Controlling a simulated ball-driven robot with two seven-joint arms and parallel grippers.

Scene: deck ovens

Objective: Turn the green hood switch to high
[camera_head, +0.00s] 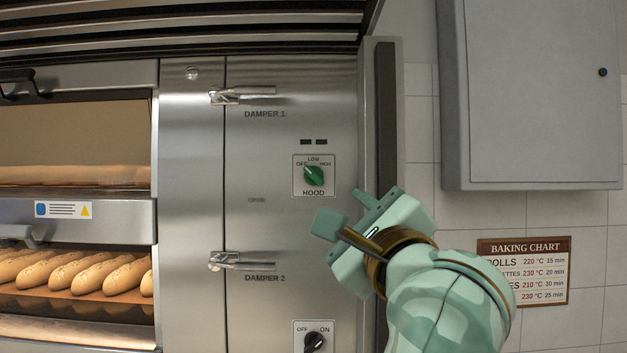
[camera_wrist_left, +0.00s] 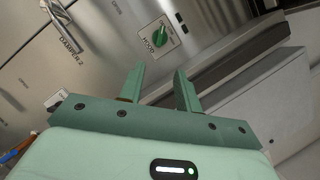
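The green hood switch (camera_head: 314,176) is a round knob on a white plate marked OFF, LOW and HIGH, on the steel oven panel. Its pointer appears to be toward the upper left, at the OFF side. My left gripper (camera_head: 346,211) is below and to the right of the switch, apart from it. In the left wrist view, the switch (camera_wrist_left: 160,37) shows beyond the fingertips of the left gripper (camera_wrist_left: 158,70). The two fingers are spread with nothing between them. My right gripper is in neither view.
Damper handles (camera_head: 240,96) and (camera_head: 238,262) jut from the panel to the left. A black OFF/ON switch (camera_head: 313,341) is below. A dark vertical bar (camera_head: 385,120) edges the panel at right. A grey wall cabinet (camera_head: 540,100) and baking chart (camera_head: 523,271) are further right.

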